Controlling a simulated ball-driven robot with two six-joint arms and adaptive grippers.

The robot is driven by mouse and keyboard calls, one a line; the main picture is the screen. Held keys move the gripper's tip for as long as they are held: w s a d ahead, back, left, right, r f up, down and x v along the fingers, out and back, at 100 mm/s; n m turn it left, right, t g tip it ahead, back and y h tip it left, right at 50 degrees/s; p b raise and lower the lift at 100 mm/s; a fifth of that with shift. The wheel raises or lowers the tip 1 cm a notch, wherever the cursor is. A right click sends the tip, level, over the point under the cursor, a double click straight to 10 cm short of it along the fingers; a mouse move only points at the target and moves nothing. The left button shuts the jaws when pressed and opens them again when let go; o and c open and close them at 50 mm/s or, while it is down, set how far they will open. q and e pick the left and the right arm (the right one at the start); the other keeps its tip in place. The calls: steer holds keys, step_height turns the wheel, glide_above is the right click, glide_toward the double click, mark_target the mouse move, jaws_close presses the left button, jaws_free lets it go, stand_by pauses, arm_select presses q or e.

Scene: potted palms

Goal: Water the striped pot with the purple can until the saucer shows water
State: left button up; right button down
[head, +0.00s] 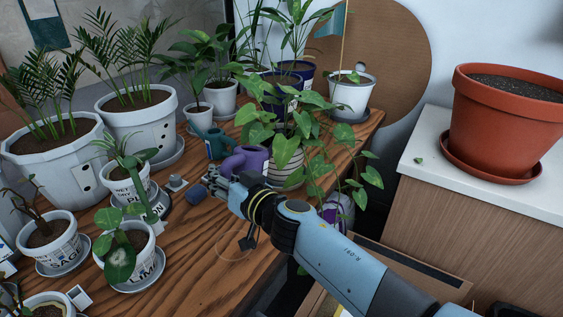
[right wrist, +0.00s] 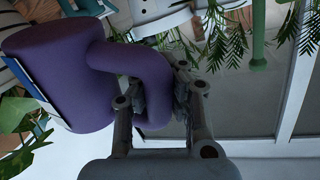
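The purple can (head: 250,154) is on the wooden table, beside the striped pot (head: 290,163) and left of it. My right gripper (head: 216,181) is at the can's handle. In the right wrist view the can (right wrist: 60,65) fills the left side, and its curved handle lies between my right gripper's fingers (right wrist: 158,103), which appear closed against it. The striped pot is pale with dark bands, partly covered by heart-shaped leaves. Its saucer is mostly hidden behind my arm and the leaves, so I cannot tell about water. My left gripper is not in view.
A teal can (head: 216,143) stands just behind the purple can. Several white pots with palms and small plants crowd the table's left side. A large terracotta pot (head: 506,125) stands on a white-topped cabinet at right. Bare table (head: 195,265) shows in front.

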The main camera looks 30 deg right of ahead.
arm_select(q)
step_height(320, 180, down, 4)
steer(key=b, duration=0.3)
arm_select(e)
step_height(320, 180, up, 2)
steer(key=n+p, duration=0.1)
steer(key=p, duration=0.4)
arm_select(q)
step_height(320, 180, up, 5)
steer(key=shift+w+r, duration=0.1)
